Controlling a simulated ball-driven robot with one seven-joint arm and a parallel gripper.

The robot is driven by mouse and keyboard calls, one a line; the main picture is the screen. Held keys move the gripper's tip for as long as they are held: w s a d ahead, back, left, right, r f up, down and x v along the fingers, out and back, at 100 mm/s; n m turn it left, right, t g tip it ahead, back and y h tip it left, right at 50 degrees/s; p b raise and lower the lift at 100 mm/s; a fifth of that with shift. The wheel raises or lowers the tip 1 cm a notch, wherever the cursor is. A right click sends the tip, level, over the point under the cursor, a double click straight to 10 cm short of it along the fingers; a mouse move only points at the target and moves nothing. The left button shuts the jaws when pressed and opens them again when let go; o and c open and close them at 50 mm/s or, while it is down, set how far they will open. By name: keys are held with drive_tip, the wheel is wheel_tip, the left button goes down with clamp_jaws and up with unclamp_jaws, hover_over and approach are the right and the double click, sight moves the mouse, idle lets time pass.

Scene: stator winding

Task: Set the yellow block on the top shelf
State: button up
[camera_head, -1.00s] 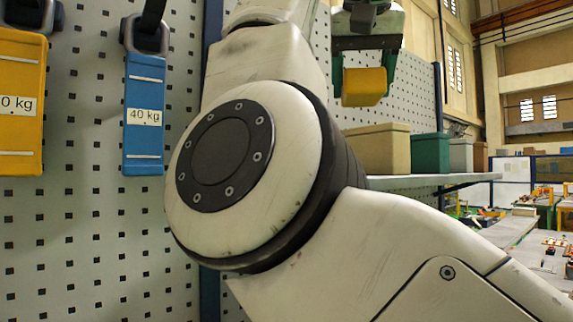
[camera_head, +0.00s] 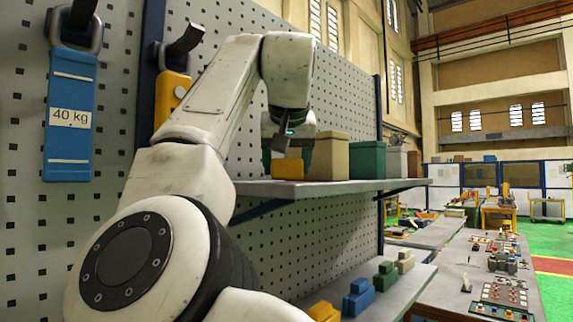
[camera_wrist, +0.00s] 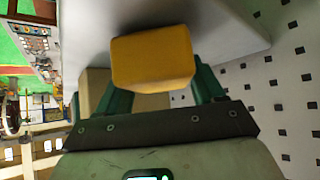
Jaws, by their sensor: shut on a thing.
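The yellow block (camera_head: 287,168) is at the left end of the upper shelf (camera_head: 345,188), left of a beige box. It looks to be at the shelf's surface; I cannot tell whether it touches. My gripper (camera_head: 292,150) is above it, shut on it and pointing down. In the wrist view the yellow block (camera_wrist: 152,60) sits at the tips of the green fingers of my gripper (camera_wrist: 155,88), with the pale shelf surface (camera_wrist: 228,35) behind it. The block's underside is hidden.
Beside the block stand a beige box (camera_head: 328,158), a green box (camera_head: 367,160) and a grey box (camera_head: 397,161). A lower shelf (camera_head: 408,286) holds several coloured stepped blocks. Blue (camera_head: 70,115) and yellow (camera_head: 170,96) tags hang from the perforated wall at left.

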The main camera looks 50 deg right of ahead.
drive_tip(key=shift+f, duration=0.15)
drive_tip(key=shift+f, duration=0.15)
drive_tip(key=o, duration=1.3)
drive_tip(key=shift+c, duration=0.2)
drive_tip(key=shift+r, duration=0.25)
drive_tip(key=b+v, duration=0.2)
drive_tip(key=v, duration=1)
